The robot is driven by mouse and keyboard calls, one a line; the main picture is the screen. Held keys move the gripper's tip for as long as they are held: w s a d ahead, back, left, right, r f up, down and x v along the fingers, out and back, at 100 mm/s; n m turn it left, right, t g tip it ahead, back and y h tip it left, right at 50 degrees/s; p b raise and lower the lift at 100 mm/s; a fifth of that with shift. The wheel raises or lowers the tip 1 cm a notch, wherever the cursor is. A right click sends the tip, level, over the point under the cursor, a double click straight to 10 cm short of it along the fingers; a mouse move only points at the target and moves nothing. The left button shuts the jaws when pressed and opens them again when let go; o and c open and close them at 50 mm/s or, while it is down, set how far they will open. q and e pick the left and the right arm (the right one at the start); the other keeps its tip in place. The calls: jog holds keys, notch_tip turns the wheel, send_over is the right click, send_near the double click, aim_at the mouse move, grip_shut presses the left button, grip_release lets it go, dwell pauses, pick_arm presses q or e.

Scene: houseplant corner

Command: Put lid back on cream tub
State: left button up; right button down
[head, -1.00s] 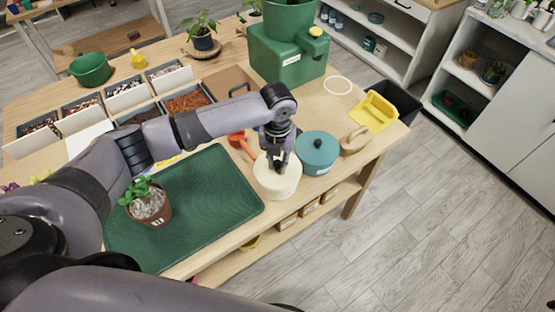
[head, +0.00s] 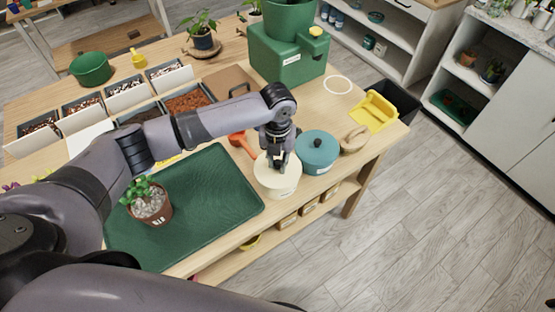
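The cream tub (head: 279,185) stands upright at the front edge of the wooden table, right of the green mat. Its cream lid (head: 264,172) appears to lie on top of it, level. My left gripper (head: 278,164) points straight down at the middle of the lid, with its fingertips around or touching the dark knob there. The fingers hide most of the knob, and I cannot tell how firmly they close on it. My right gripper is out of view.
A teal tub with a dark knob (head: 317,152) stands close on the right, with a wooden brush (head: 354,140) beyond it. An orange scoop (head: 240,140) lies behind. A potted plant (head: 150,204) stands on the green mat (head: 216,200) to the left.

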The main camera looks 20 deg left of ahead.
pick_arm(q)
jog(key=o, duration=0.5)
jog(key=shift+o, duration=0.4)
jog(key=o, duration=0.4)
jog(key=shift+o, duration=0.2)
jog(key=shift+r+p, duration=3.5)
jog(key=shift+r, duration=0.05)
grip_shut()
